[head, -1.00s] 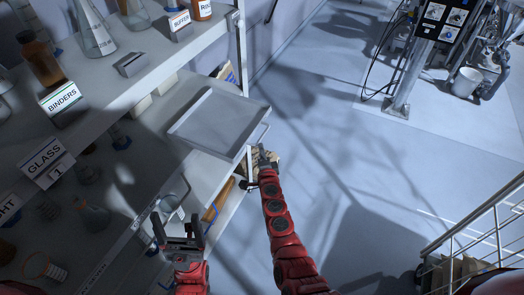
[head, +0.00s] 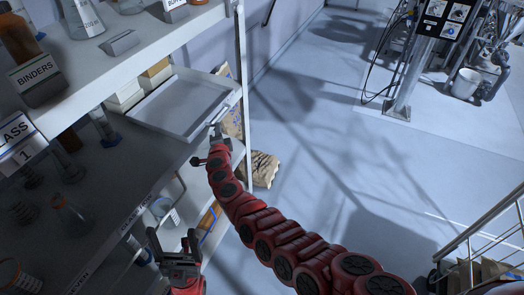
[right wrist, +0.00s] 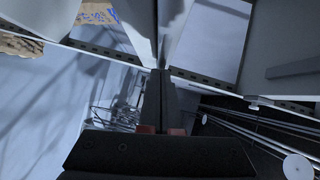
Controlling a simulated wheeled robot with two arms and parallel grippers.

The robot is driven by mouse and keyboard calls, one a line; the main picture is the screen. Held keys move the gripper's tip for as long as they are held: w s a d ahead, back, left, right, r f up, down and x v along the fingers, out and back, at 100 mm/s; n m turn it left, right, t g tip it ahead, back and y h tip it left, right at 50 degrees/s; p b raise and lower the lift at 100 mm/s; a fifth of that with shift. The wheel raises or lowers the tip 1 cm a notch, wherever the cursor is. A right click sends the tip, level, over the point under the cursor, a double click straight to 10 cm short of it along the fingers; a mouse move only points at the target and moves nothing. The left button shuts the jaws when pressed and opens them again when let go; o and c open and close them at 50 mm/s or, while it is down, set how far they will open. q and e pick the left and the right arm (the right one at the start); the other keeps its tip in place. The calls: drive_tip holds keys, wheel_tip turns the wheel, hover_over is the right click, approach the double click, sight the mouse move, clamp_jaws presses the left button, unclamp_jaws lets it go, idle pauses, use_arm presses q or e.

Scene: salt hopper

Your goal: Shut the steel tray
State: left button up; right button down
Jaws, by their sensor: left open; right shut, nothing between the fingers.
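The steel tray (head: 178,106) is a shallow grey pull-out tray in the shelf unit in the head view. Its back part is under the upper shelf, and its front still sticks out a little towards the shelf's upright. My right gripper (head: 215,132) is shut and empty at the tray's front edge; whether it touches cannot be told. Its shut fingers (right wrist: 158,98) also show in the right wrist view. My left gripper (head: 174,240) is open and empty, low in front of the lower shelves, away from the tray.
The upper shelf (head: 125,62) carries bottles and flasks, with a BINDERS label (head: 40,75). Glassware stands on the dark lower shelf. A white upright (head: 243,95) stands beside the tray. A sack (head: 262,168) lies on the floor. The floor in the middle is clear.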

drive_tip(key=shift+w+a+b, duration=0.5)
drive_tip(key=shift+a+b, duration=0.3)
drive_tip(key=shift+a, duration=0.05)
drive_tip(key=shift+a+r, duration=0.15)
drive_tip(key=shift+a, duration=0.05)
drive_tip(key=shift+r, duration=0.1)
